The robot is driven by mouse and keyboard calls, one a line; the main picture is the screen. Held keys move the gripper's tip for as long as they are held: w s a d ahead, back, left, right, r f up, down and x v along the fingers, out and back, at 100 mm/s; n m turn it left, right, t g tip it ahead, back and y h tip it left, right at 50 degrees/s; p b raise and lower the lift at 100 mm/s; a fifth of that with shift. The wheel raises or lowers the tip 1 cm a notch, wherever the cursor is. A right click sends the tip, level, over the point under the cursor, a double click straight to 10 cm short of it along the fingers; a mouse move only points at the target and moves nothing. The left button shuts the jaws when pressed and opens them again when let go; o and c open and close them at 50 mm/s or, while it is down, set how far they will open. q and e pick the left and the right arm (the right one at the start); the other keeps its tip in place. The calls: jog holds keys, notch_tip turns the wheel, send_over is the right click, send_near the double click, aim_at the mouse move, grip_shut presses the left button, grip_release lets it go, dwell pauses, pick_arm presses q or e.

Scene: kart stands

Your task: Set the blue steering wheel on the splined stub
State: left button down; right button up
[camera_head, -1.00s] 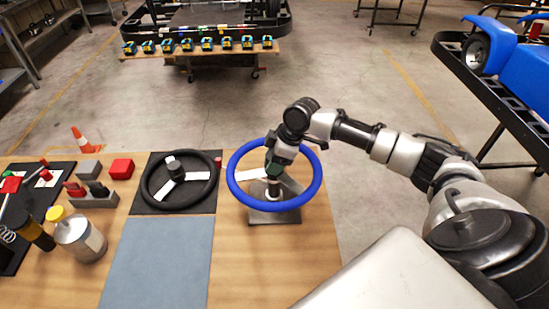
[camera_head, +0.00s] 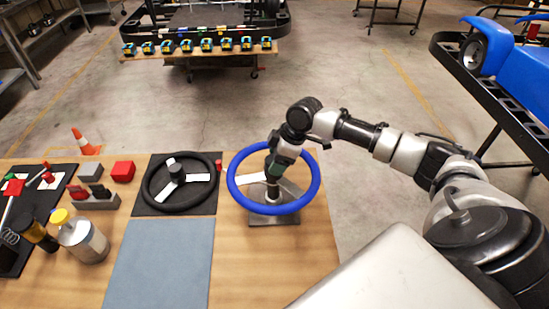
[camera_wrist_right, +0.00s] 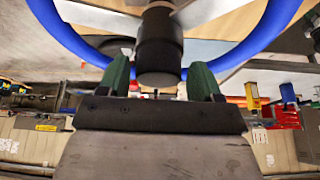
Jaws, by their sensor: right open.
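The blue steering wheel (camera_head: 231,187) lies roughly level over the dark square base plate (camera_head: 274,220) on the bench. Its pale spokes meet at a dark upright hub (camera_head: 272,188). The splined stub is hidden under the hub, so how deeply the wheel sits on it cannot be told. My right gripper (camera_head: 275,172) is just above the hub. In the right wrist view its green fingers (camera_wrist_right: 160,80) are apart, with the dark hub (camera_wrist_right: 158,45) ahead between them and not clamped. The blue rim (camera_wrist_right: 65,35) shows beyond. My left gripper is out of view.
A black steering wheel (camera_head: 148,190) lies on a black mat left of the blue one. A grey-blue mat (camera_head: 160,262) is in front. Red and grey blocks, a can (camera_head: 85,240) and tools crowd the bench's left. Bench right of the base plate is clear.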

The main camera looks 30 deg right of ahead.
jog(key=shift+p+v, duration=1.5)
jog(key=shift+v, duration=0.45)
jog(key=shift+p+v, duration=0.45)
jog(key=shift+v, duration=2)
jog(key=shift+s, duration=0.1)
